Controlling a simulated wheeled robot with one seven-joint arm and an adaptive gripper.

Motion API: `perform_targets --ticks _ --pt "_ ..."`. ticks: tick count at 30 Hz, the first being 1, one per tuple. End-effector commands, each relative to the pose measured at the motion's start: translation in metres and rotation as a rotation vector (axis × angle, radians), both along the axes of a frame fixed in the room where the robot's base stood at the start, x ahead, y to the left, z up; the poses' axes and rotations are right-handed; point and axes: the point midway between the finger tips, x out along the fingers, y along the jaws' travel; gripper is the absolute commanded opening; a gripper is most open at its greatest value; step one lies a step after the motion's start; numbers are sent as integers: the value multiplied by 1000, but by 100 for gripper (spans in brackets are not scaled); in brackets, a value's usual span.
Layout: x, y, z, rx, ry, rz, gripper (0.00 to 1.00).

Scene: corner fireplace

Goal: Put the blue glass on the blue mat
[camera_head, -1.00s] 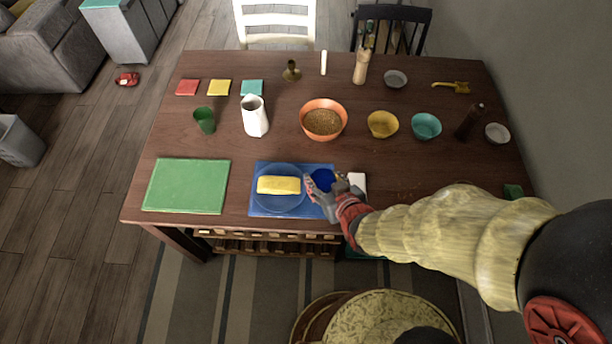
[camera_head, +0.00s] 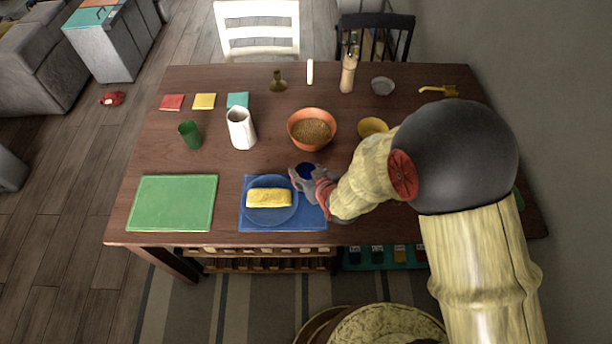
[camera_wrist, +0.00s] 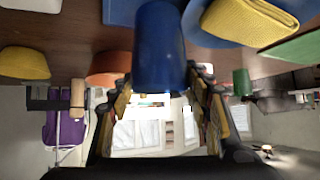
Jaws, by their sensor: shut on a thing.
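The blue glass (camera_head: 308,171) is in my gripper (camera_head: 304,178), which is shut on it. In the wrist view the glass (camera_wrist: 160,48) fills the space between my two fingers (camera_wrist: 160,92). The blue mat (camera_head: 284,227) lies at the table's near side, under a blue plate (camera_head: 256,215) with a yellow folded piece (camera_head: 269,198) on it. The glass shows at the mat's far right corner, to the right of the plate. I cannot tell whether the glass touches the mat or hangs above it.
A green mat (camera_head: 172,203) lies left of the blue mat. Behind stand a white pitcher (camera_head: 241,129), a green cup (camera_head: 190,135), an orange bowl (camera_head: 322,120) and a yellow bowl (camera_head: 372,127). My arm hides the table's right side.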

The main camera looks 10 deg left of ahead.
Motion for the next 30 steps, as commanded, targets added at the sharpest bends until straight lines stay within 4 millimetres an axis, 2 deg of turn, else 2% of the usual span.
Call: perform_targets --ticks 1,3,14,15,24,30 --pt "0 0 -12 -1 2 0 0" --pt "0 0 -16 -1 1 0 0" --pt "0 0 -19 1 -1 0 0" --pt "0 0 -20 0 0 0 49" --pt "0 0 -18 0 0 0 66" --pt "0 0 -18 0 0 0 67"
